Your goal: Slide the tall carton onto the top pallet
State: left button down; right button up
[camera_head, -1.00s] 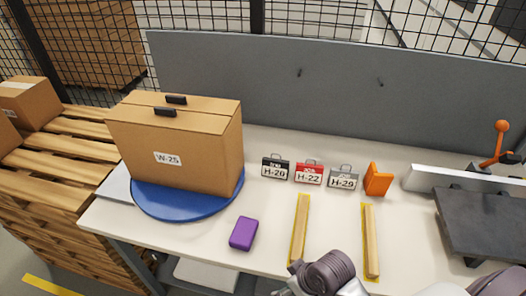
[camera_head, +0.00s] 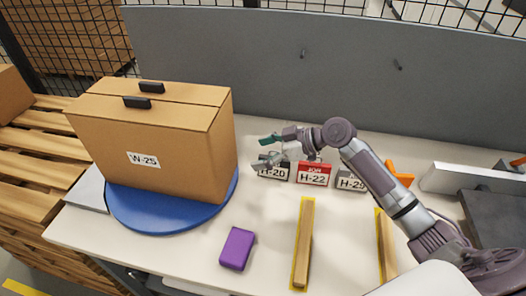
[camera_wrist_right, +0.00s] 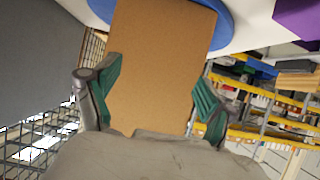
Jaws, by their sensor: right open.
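The tall carton (camera_head: 150,150), labelled W-25 with two black handles on top, stands upright on a blue round turntable (camera_head: 150,215) at the left of the table. A stack of wooden pallets (camera_head: 40,150) stands left of the table, its top slats partly bare. My right gripper (camera_head: 266,150) is open and empty, to the right of the carton and apart from it. In the right wrist view the carton's brown side (camera_wrist_right: 160,60) fills the space between and beyond the green fingertips (camera_wrist_right: 155,95). My left gripper is not in view.
Labelled cases, black (camera_head: 272,172), red (camera_head: 313,174) and grey (camera_head: 350,180), stand below my right arm. A purple block (camera_head: 237,249) lies near the front edge. A smaller carton (camera_head: 12,105) sits on the pallets at far left. A grey panel (camera_head: 300,70) backs the table.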

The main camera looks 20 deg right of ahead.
aim_at(229, 167)
jog(key=w+a+f+b, duration=0.1)
jog(key=f, duration=0.1)
jog(key=w+a+f+b, duration=0.1)
jog(key=a+f, duration=0.1)
jog(key=w+a+f+b, duration=0.1)
jog(key=a+f+b, duration=0.1)
jog(key=shift+w+a+f, duration=0.15)
jog(key=shift+w+f, duration=0.1)
jog(key=shift+w, duration=0.1)
jog(key=shift+w+a+f, duration=0.15)
jog(key=shift+w+a, duration=0.15)
jog(key=shift+a, duration=0.15)
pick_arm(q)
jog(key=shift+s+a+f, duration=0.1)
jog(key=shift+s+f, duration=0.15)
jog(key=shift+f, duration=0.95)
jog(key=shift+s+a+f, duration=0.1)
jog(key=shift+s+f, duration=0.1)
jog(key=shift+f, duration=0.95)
pick_arm(e)
jog(key=shift+a, duration=0.1)
